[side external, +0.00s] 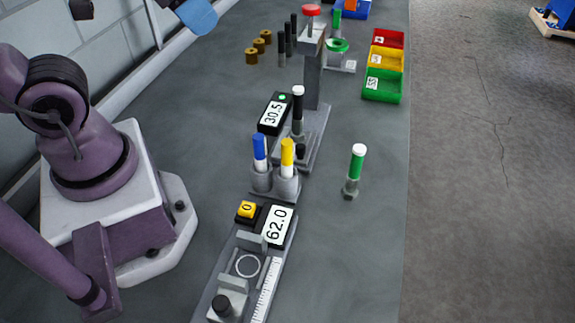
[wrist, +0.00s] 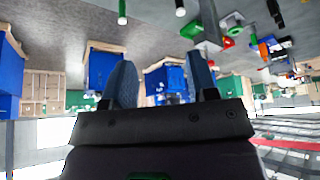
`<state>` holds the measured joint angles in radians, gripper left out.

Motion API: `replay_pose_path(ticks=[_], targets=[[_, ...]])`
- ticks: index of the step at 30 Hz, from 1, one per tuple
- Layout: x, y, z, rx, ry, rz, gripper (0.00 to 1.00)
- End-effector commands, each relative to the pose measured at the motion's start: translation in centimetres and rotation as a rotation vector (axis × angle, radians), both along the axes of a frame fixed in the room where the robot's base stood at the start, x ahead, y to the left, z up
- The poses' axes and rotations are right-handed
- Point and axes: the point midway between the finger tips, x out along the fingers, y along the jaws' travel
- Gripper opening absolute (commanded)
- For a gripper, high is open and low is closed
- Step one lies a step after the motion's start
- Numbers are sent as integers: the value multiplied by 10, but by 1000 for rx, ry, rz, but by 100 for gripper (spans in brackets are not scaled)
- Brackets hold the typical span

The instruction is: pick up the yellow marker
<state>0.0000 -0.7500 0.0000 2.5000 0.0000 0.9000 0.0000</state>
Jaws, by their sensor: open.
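The yellow marker (side external: 287,153) stands upright in the right cup of a grey two-cup holder (side external: 262,180) in the side view, with its white lower part showing above the rim. A blue marker (side external: 259,147) stands in the left cup, close beside it. My gripper (wrist: 160,65) shows in the wrist view with its two blue-grey fingers spread apart and nothing between them. I cannot make out the yellow marker in the wrist view. My gripper is not clearly seen in the side view, so its distance from the marker cannot be told there.
A gauge reading 62.0 (side external: 277,226) stands in front of the holder and a 30.5 display (side external: 271,114) behind it. A tall red-topped press (side external: 312,70) rises behind. A green marker (side external: 356,163) stands to the right. Stacked bins (side external: 382,87) stand at back right.

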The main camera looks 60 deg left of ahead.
Motion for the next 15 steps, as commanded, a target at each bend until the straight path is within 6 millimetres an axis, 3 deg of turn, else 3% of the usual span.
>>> replay_pose_path(ticks=[5, 10, 15], targets=[[2, -2, -6, 2, 33, -12, 53], [19, -14, -32, 24, 183, -78, 53], [48, -35, -68, 128, 353, -403, 53]])
